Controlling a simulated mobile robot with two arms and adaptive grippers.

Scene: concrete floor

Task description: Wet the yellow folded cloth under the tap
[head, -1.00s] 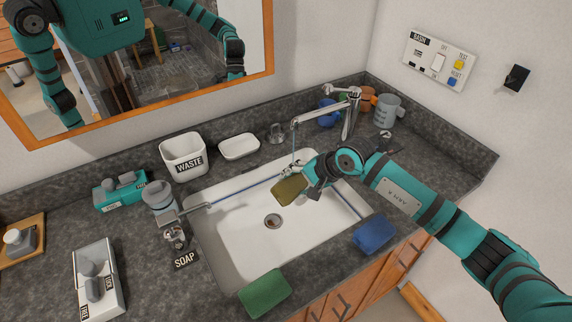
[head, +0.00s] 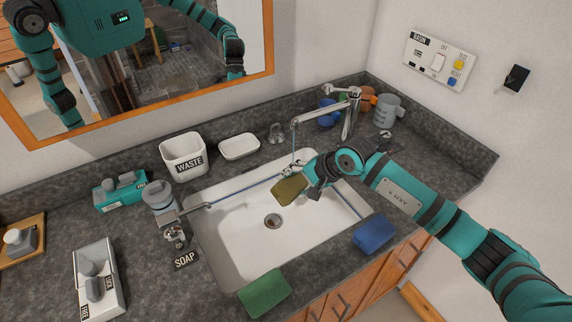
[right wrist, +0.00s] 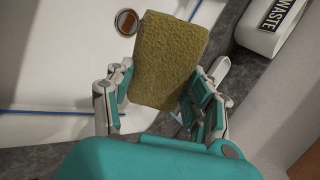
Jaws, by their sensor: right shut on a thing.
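The yellow folded cloth (head: 289,190) is held over the white sink basin (head: 240,240), below the tap (head: 325,113). It looks dull olive-yellow, and fills the middle of the right wrist view (right wrist: 170,60). My right gripper (head: 306,184) is shut on one end of the cloth; its fingers (right wrist: 160,100) lie on either side of it. A thin stream (head: 294,145) falls from the spout toward the cloth and gripper. Where it lands is partly hidden by the gripper. My left gripper is not directly in view; an arm shows only in the mirror.
A green cloth (head: 264,293) and a blue cloth (head: 374,234) lie at the sink's front rim. A waste bin (head: 184,157), white dish (head: 239,146) and soap dispenser (head: 161,200) stand around the basin. Cups (head: 387,110) stand behind the tap. The basin's middle is clear.

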